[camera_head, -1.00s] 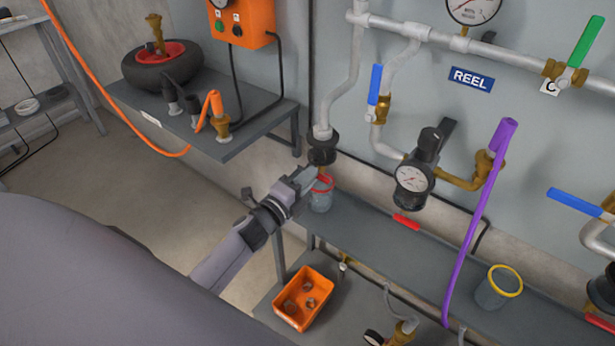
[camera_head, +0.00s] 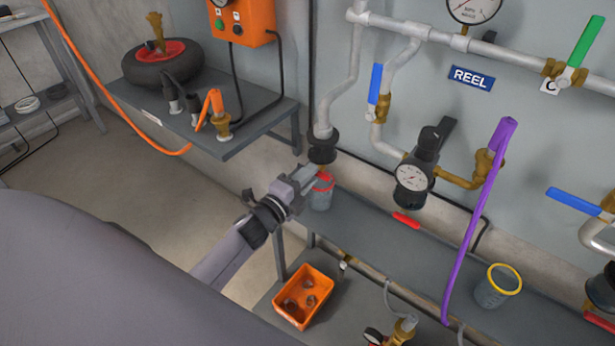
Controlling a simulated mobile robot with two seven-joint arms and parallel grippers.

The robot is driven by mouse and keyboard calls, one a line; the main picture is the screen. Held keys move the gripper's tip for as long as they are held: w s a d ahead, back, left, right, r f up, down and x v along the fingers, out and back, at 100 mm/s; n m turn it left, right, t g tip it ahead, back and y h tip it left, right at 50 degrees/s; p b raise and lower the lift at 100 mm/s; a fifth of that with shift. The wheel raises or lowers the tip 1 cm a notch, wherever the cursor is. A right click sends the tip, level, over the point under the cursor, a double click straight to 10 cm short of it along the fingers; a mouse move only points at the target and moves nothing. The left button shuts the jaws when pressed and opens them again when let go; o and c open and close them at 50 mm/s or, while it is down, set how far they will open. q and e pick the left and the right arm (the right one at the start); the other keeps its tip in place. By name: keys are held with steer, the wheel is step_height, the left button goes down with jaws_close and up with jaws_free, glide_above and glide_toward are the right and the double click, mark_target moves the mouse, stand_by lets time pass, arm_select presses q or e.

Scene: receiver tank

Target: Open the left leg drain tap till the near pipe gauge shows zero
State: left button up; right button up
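The left pipe leg (camera_head: 322,118) runs down the wall to a black fitting (camera_head: 321,148). The drain tap under it is mostly hidden by my gripper and the fitting. My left gripper (camera_head: 309,180) is right below the fitting, beside a red part (camera_head: 324,181) over a grey cup (camera_head: 320,200). I cannot tell whether its fingers are touching the tap or how far apart they are. A round gauge (camera_head: 474,8) on the upper pipe is cut by the top edge; its reading is not legible. My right gripper is not in view.
A grey bench (camera_head: 400,240) under the pipes bears a yellow-rimmed cup (camera_head: 497,287). A purple hose (camera_head: 470,235) hangs in front of the wall. An orange bin (camera_head: 304,297) stands on the lower shelf. A wall shelf (camera_head: 225,145) with a wheel is at the left.

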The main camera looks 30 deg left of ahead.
arm_select(q)
steer(key=shift+s, duration=0.1)
steer(key=s+a, duration=0.1)
steer(key=s, duration=0.6)
stand_by(0.6)
steer(key=s+d+f+n+g+p, duration=0.2)
steer(key=s+d+n+g, duration=0.1)
steer(key=s+n, duration=0.5)
steer(key=s+d+f+n+g+p, duration=0.3)
steer(key=s+d+n+g, duration=0.1)
steer(key=s+n, duration=0.5)
steer(key=shift+s+d, duration=0.8)
steer(key=shift+d, duration=0.05)
